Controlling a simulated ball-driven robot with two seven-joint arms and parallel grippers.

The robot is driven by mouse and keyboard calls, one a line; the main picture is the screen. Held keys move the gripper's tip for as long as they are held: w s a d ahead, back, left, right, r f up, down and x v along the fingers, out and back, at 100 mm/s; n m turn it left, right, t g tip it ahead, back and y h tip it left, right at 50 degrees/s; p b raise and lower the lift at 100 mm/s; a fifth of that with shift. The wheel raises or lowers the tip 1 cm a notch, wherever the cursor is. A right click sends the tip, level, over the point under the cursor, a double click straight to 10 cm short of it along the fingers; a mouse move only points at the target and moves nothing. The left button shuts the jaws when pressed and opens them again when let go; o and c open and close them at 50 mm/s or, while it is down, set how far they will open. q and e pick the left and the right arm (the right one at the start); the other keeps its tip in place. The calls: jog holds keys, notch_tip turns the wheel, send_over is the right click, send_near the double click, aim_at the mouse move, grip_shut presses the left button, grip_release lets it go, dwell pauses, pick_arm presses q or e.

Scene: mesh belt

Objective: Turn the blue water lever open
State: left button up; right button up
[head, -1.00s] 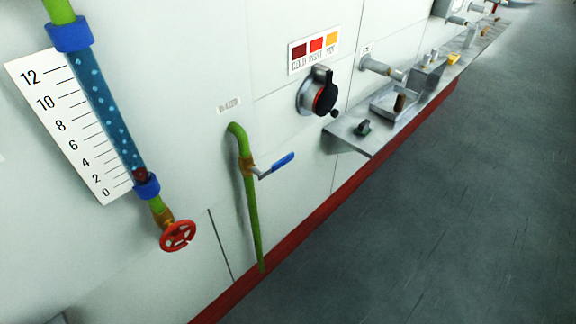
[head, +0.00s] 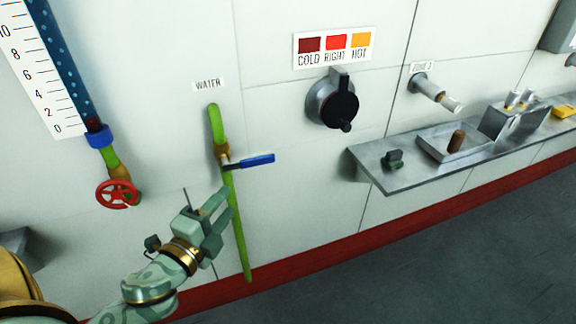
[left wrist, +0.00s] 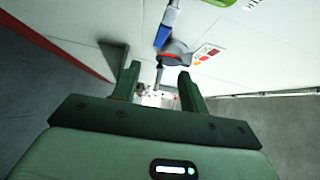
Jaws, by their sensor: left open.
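The blue water lever (head: 257,160) sticks out to the right from a brass fitting on the green pipe (head: 239,235), across the pipe and nearly level. The label WATER (head: 208,84) is on the wall above it. My left gripper (head: 223,207) is open and empty, below and a little left of the lever, apart from it in the head view. In the left wrist view the two fingers (left wrist: 158,75) are spread, and the blue lever (left wrist: 164,32) shows beyond them. My right gripper is not in view.
A red handwheel (head: 117,194) and a gauge scale (head: 38,75) are to the left. A black dial (head: 338,104) is at upper right under a colour plate (head: 334,47). A metal shelf (head: 390,182) juts out at right. The wall around the lever is clear.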

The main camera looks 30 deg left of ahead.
aim_at(259, 162)
pick_arm(q)
jog(key=shift+m, duration=0.3)
jog(key=w, duration=0.5)
jog(key=w+a+b, duration=0.1)
jog(key=w, duration=0.5)
jog(key=w+b, duration=0.1)
jog(key=w, duration=0.4)
jog(key=shift+w+a+f, duration=0.15)
jog(key=shift+a+f, duration=0.1)
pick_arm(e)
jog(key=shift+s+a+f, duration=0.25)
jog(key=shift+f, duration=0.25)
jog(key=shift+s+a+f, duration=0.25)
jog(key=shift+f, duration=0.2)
pick_arm(q)
grip_shut()
